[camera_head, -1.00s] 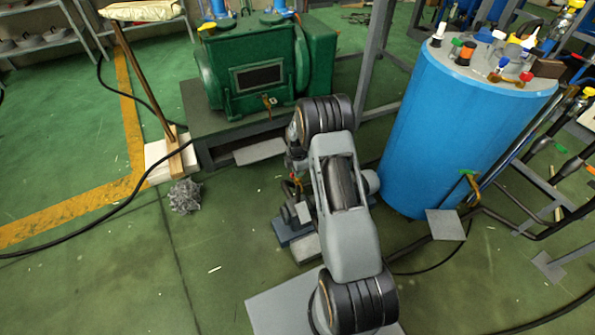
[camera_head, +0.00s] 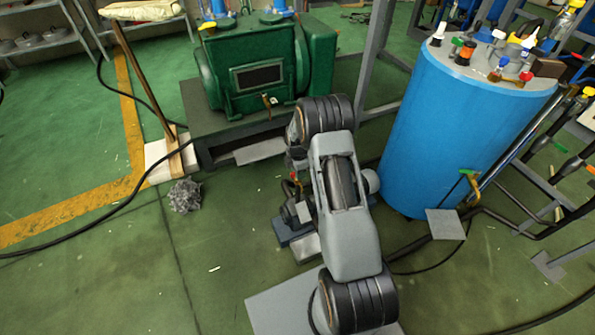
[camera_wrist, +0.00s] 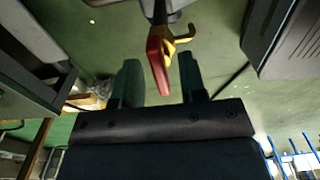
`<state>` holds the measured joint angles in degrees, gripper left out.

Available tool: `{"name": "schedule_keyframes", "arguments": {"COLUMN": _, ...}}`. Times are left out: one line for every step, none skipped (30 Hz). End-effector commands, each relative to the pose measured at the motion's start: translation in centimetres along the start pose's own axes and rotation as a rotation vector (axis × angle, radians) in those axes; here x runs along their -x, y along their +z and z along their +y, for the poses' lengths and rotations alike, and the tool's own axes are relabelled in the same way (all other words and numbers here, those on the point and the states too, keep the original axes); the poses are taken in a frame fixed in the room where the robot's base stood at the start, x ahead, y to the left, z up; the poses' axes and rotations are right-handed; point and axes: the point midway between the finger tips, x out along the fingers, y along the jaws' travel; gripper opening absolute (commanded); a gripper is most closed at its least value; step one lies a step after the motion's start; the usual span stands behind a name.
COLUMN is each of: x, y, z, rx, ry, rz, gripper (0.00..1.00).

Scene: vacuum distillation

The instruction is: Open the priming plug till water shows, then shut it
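In the wrist view a brass fitting (camera_wrist: 168,38) carries a red handle (camera_wrist: 158,66) and a yellow hooked outlet. I cannot tell if it is the priming plug. My gripper (camera_wrist: 159,63) is open, with one dark green finger on each side of the red handle. A gap shows between the handle and each finger. No water shows. In the head view my arm hides most of the spot; a small red and brass bit (camera_head: 293,182) shows at its left edge.
A green pump (camera_head: 259,80) stands on a dark plinth at the back. A blue drum (camera_head: 450,130) with bottles on top stands close to the right of my arm. A grey crumpled clump (camera_head: 185,196) lies left. Floor at the front left is clear.

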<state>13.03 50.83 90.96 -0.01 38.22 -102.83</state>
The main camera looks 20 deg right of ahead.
Motion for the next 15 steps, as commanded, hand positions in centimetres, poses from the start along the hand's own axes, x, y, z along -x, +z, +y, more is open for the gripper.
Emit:
{"name": "schedule_keyframes", "arguments": {"x": 0.1, "y": 0.0, "z": 0.0, "rx": 0.000, "ry": 0.000, "rz": 0.000, "gripper": 0.38}}
{"name": "schedule_keyframes", "arguments": {"x": 0.2, "y": 0.0, "z": 0.0, "rx": 0.000, "ry": 0.000, "rz": 0.000, "gripper": 0.38}}
{"name": "schedule_keyframes", "arguments": {"x": 0.4, "y": 0.0, "z": 0.0, "rx": 0.000, "ry": 0.001, "rz": 0.000, "gripper": 0.38}}
{"name": "schedule_keyframes", "arguments": {"x": 0.7, "y": 0.0, "z": 0.0, "rx": 0.000, "ry": 0.001, "rz": 0.000, "gripper": 0.38}}
{"name": "schedule_keyframes", "arguments": {"x": 1.0, "y": 0.0, "z": 0.0, "rx": 0.000, "ry": 0.001, "rz": 0.000, "gripper": 0.38}}
{"name": "schedule_keyframes", "arguments": {"x": 1.6, "y": 0.0, "z": 0.1, "rx": 0.000, "ry": 0.003, "rz": -0.001, "gripper": 0.38}}
{"name": "schedule_keyframes", "arguments": {"x": 2.1, "y": 0.0, "z": 0.1, "rx": 0.000, "ry": 0.004, "rz": -0.001, "gripper": 0.38}}
{"name": "schedule_keyframes", "arguments": {"x": 2.6, "y": 0.0, "z": 0.1, "rx": 0.000, "ry": 0.004, "rz": -0.001, "gripper": 0.38}}
{"name": "schedule_keyframes", "arguments": {"x": 3.4, "y": 0.0, "z": 0.1, "rx": 0.000, "ry": 0.003, "rz": -0.001, "gripper": 0.38}}
{"name": "schedule_keyframes", "arguments": {"x": 4.1, "y": 0.0, "z": 0.1, "rx": 0.000, "ry": 0.004, "rz": -0.001, "gripper": 0.38}}
{"name": "schedule_keyframes", "arguments": {"x": 4.7, "y": 0.0, "z": 0.1, "rx": 0.000, "ry": 0.005, "rz": -0.001, "gripper": 0.38}}
{"name": "schedule_keyframes", "arguments": {"x": 5.6, "y": 0.0, "z": 0.1, "rx": 0.000, "ry": 0.004, "rz": -0.001, "gripper": 0.38}}
{"name": "schedule_keyframes", "arguments": {"x": 6.2, "y": 0.0, "z": 0.1, "rx": 0.000, "ry": 0.004, "rz": -0.001, "gripper": 0.38}}
{"name": "schedule_keyframes", "arguments": {"x": 6.8, "y": 0.0, "z": 0.1, "rx": 0.000, "ry": 0.004, "rz": -0.001, "gripper": 0.38}}
{"name": "schedule_keyframes", "arguments": {"x": 7.7, "y": 0.0, "z": 0.1, "rx": 0.000, "ry": 0.004, "rz": -0.001, "gripper": 0.38}}
